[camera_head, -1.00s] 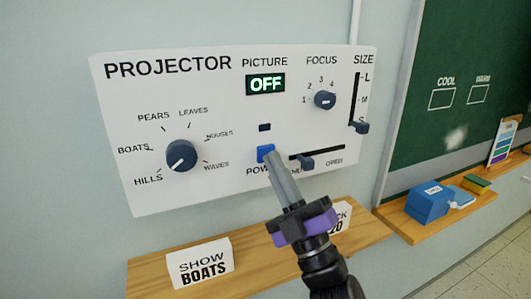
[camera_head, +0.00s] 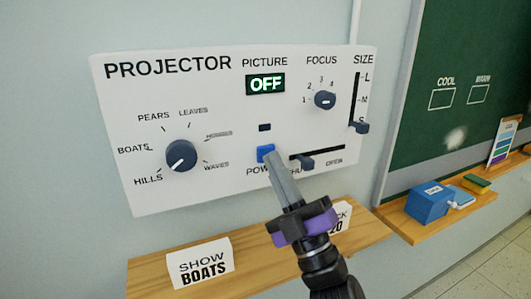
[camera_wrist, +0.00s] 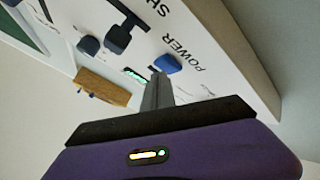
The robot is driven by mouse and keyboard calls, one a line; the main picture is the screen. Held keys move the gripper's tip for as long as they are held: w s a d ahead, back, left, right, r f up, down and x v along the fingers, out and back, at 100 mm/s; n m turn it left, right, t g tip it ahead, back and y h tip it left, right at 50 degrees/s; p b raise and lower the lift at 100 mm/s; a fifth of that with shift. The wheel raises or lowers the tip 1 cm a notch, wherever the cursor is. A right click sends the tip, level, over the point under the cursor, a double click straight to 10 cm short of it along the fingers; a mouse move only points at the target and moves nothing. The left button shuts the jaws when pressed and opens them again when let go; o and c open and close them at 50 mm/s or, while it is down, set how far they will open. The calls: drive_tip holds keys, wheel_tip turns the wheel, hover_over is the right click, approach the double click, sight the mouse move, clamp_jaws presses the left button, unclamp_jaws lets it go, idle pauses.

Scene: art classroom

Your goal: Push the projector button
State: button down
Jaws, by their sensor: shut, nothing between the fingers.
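The projector panel (camera_head: 220,190) is a white board on the wall. Its blue power button (camera_head: 265,152) sits above the word POWER, and a small dark rectangle is above it. The picture display (camera_head: 265,84) reads OFF. My gripper (camera_head: 273,160) is shut and empty, its tips right at the lower edge of the button in the head view; whether they touch it I cannot tell. In the wrist view the blue button (camera_wrist: 167,63) is just beyond the fingertips (camera_wrist: 158,78), with a small gap showing in the picture.
The panel also has a picture dial (camera_head: 181,155) pointing toward HILLS, a focus knob (camera_head: 325,100), a size slider (camera_head: 359,127) near S and a shutter slider (camera_head: 305,162). A wooden ledge (camera_head: 150,275) below holds a SHOW BOATS card (camera_head: 200,263). A blue box (camera_head: 428,203) stands at right.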

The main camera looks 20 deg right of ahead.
drive_tip(key=shift+w, duration=0.1)
idle(0.4)
drive_tip(key=shift+w, duration=0.35)
drive_tip(key=shift+s, duration=0.45)
drive_tip(key=s, duration=0.6)
idle(0.6)
idle(0.3)
